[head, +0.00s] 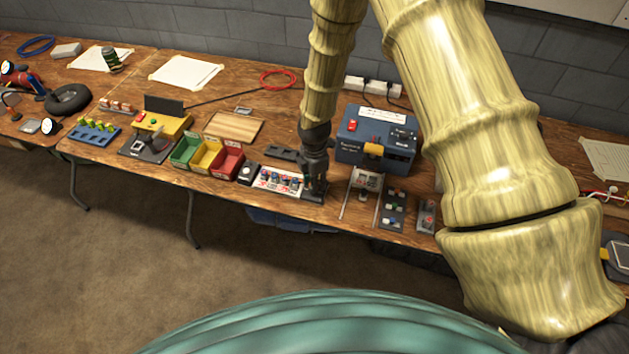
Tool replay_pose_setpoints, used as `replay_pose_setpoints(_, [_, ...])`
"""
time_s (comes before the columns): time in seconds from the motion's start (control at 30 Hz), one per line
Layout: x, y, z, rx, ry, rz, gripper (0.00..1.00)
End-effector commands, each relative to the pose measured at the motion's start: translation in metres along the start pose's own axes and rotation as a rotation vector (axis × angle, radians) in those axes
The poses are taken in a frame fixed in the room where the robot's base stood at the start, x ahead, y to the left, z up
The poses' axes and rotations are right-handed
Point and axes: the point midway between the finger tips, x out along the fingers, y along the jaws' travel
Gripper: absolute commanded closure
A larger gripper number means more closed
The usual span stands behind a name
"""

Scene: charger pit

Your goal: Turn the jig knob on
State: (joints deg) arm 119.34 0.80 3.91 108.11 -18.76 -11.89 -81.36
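My gripper (315,182) points down at the front of the wooden bench, near its middle. It is over or beside a small dark block (313,196), at the right end of a white panel (268,185) with several small coloured parts. The fingers are dark and small here, so I cannot tell whether they are open or touching anything. I cannot make out which part is the jig knob; it may be small or hidden by my gripper. A black box with a pale round top (246,171) stands left of the panel.
A blue box (376,150) stands just right of my gripper. Green (186,149), yellow (207,155) and red bins (228,161) stand to the left. A rail frame (361,195) and dark switch plates (392,209) lie to the right. The bench's front edge is close.

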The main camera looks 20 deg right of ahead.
Motion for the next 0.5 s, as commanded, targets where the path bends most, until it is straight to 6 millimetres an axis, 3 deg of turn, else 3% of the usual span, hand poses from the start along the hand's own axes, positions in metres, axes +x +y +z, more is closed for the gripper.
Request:
replay_pose_setpoints(0.03, [0.0000, 0.0000, 0.0000, 0.000, 0.000, 0.000, 0.86])
replay_pose_setpoints(0.1, [-0.0001, 0.0000, 0.0000, 0.000, 0.000, 0.000, 0.95])
replay_pose_setpoints(0.5, [0.0004, 0.0001, 0.0001, 0.063, 0.000, 0.000, 0.95])
